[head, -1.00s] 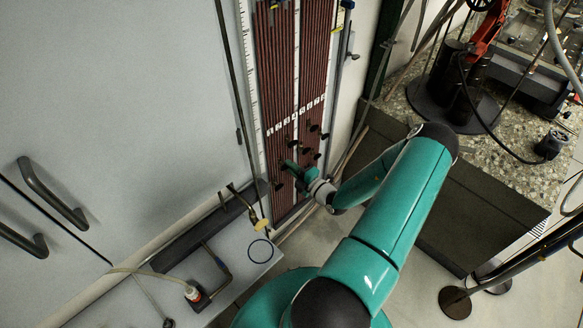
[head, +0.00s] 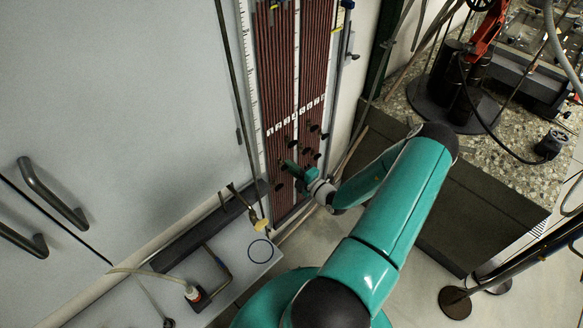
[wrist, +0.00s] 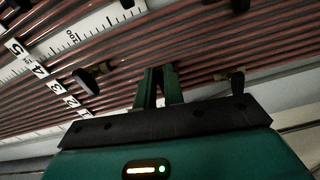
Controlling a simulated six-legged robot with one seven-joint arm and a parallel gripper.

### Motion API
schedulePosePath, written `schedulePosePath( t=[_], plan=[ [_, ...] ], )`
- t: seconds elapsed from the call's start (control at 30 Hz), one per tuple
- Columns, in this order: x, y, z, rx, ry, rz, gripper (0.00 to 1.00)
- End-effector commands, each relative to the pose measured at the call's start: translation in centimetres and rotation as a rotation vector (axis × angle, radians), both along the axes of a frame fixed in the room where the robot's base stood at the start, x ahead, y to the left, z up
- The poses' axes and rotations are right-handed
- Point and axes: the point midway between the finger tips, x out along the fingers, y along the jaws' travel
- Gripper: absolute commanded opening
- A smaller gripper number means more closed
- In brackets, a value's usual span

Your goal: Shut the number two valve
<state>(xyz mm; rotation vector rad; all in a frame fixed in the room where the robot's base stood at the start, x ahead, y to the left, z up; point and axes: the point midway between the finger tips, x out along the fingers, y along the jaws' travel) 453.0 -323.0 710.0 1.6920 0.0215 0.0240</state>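The tube board (head: 292,60) carries dark tubes, white scales and a row of number labels (head: 297,116). Below the labels are several small black valve handles (head: 314,128). My gripper (head: 289,165) is among these handles, low on the board. In the wrist view its two green fingers (wrist: 160,70) stand a narrow gap apart, tips toward the tubes. No handle is clearly seen between them. One black handle (wrist: 88,80) is to their left and another (wrist: 238,84) to their right. Labels up to 5 show at left, with the 2 label (wrist: 71,101) near the lower left. Which handle is number two is unclear.
A grey shelf (head: 225,262) with a hose fitting (head: 194,293) is left of my arm. A white cabinet (head: 110,110) fills the left side. A stone-topped bench (head: 500,150) stands to the right, with open floor in front of it.

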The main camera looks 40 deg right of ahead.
Motion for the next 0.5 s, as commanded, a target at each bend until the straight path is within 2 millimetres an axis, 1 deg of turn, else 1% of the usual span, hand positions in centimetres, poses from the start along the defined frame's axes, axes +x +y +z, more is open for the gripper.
schedulePosePath(
  t=[0.03, 0.1, 0.13, 0.4, 0.5],
  plan=[
    [-0.21, 0.07, -0.51, 0.005, 0.013, -0.001, 0.14],
    [-0.19, 0.06, -0.47, 0.005, 0.013, 0.0, 0.28],
    [-0.18, 0.06, -0.43, 0.004, 0.012, -0.001, 0.3],
    [-0.14, 0.01, -0.21, 0.002, 0.006, 0.0, 0.3],
    [-0.65, -0.06, -0.19, 0.001, 0.006, -0.001, 0.3]
  ],
)
